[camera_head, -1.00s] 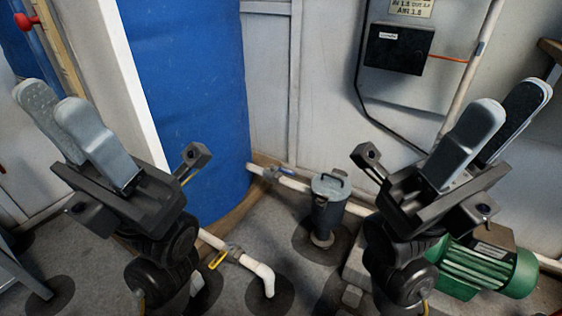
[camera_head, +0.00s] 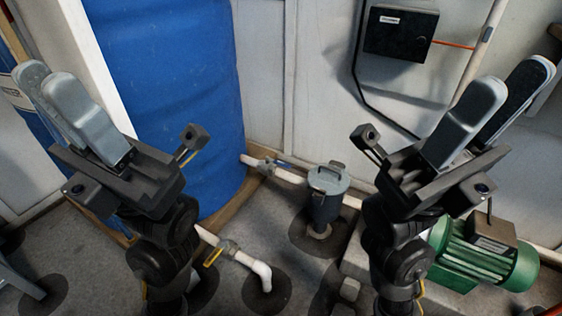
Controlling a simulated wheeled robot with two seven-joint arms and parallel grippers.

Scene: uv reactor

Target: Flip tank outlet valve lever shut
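The tall blue tank (camera_head: 170,90) stands left of centre. At its foot on the right, a pale outlet pipe carries a valve (camera_head: 266,166) with a small blue lever (camera_head: 287,164); the lever looks roughly along the pipe, though it is small. A second valve with a yellow lever (camera_head: 212,257) sits on the lower pipe in front of the tank. My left gripper (camera_head: 46,78) is raised at the left, its two grey fingers apart and empty. My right gripper (camera_head: 510,82) is raised at the right, open and empty. Both are well away from the valves.
A grey lidded canister (camera_head: 328,190) stands on the pipe line right of the tank valve. A green motor (camera_head: 485,258) is at lower right. A black box (camera_head: 400,33) hangs on the wall. Grey floor lies between my arms around a white pipe elbow (camera_head: 262,272).

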